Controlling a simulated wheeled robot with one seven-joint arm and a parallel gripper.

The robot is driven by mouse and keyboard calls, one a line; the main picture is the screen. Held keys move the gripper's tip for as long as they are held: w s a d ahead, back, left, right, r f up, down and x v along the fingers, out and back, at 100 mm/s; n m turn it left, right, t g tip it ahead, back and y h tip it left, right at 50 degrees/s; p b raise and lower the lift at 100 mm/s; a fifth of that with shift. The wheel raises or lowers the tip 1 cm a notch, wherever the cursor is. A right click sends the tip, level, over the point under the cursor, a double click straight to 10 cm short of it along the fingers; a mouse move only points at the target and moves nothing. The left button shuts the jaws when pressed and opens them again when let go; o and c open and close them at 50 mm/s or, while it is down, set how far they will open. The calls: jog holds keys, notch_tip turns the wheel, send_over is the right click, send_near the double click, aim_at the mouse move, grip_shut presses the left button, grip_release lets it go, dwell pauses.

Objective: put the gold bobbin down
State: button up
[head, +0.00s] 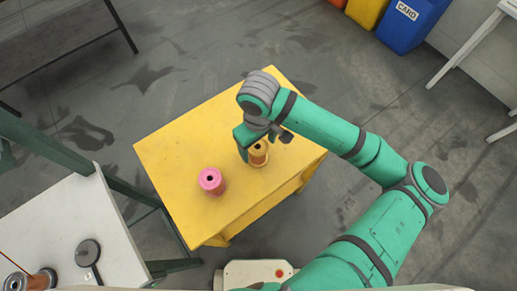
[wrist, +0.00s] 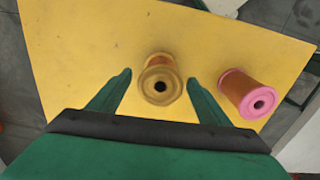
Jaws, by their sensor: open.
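The gold bobbin (head: 258,153) stands upright on the yellow table (head: 180,140), right of its middle. In the wrist view the gold bobbin (wrist: 160,82) lies between and slightly beyond my two green fingers. My gripper (head: 256,146) is open around or just above it, with a gap on each side of the bobbin in the wrist view (wrist: 160,80). Part of the bobbin is hidden behind my gripper in the head view. Whether its base rests fully on the table is hard to see, but it looks set there.
A pink bobbin (head: 211,181) stands on the same table, left of the gold one; it also shows in the wrist view (wrist: 248,95). A pale bench (head: 70,225) with a copper-coloured spool (head: 40,282) is at lower left. The table's far left part is clear.

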notch_tip(320, 180, up, 8)
dwell(0.4)
dwell(0.5)
